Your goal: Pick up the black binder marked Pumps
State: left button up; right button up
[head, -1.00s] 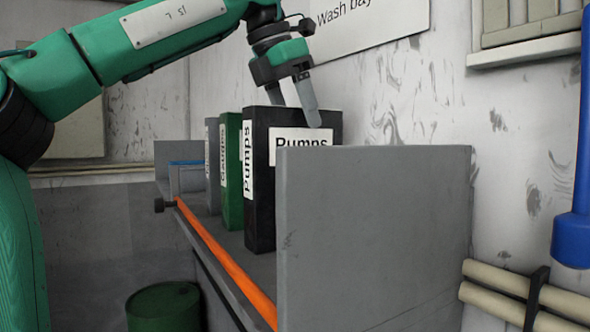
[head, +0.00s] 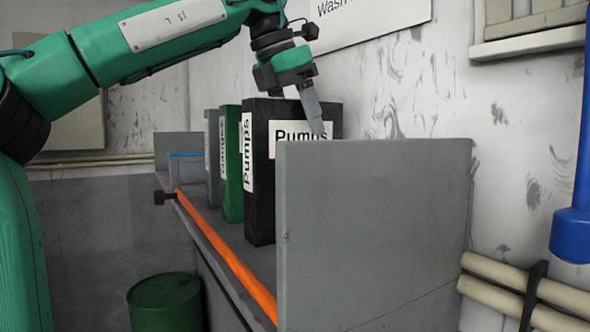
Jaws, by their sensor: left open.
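The black binder marked Pumps (head: 260,185) stands upright on the grey shelf (head: 232,245), with white labels on its spine and its near face. The shelf's grey end panel hides the lower right of it. My left gripper (head: 314,125) is open and points down over the top of the binder. My right gripper is not in view.
A green binder (head: 231,165) and a grey one (head: 212,160) stand just beyond the black one. The grey end panel (head: 370,230) rises close on the near side. An orange strip (head: 225,255) runs along the shelf's front edge. A green drum (head: 165,302) stands below.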

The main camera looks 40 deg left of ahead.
pick_arm(q)
jog(key=shift+c, duration=0.5)
grip_shut()
jog(key=shift+r, duration=0.15)
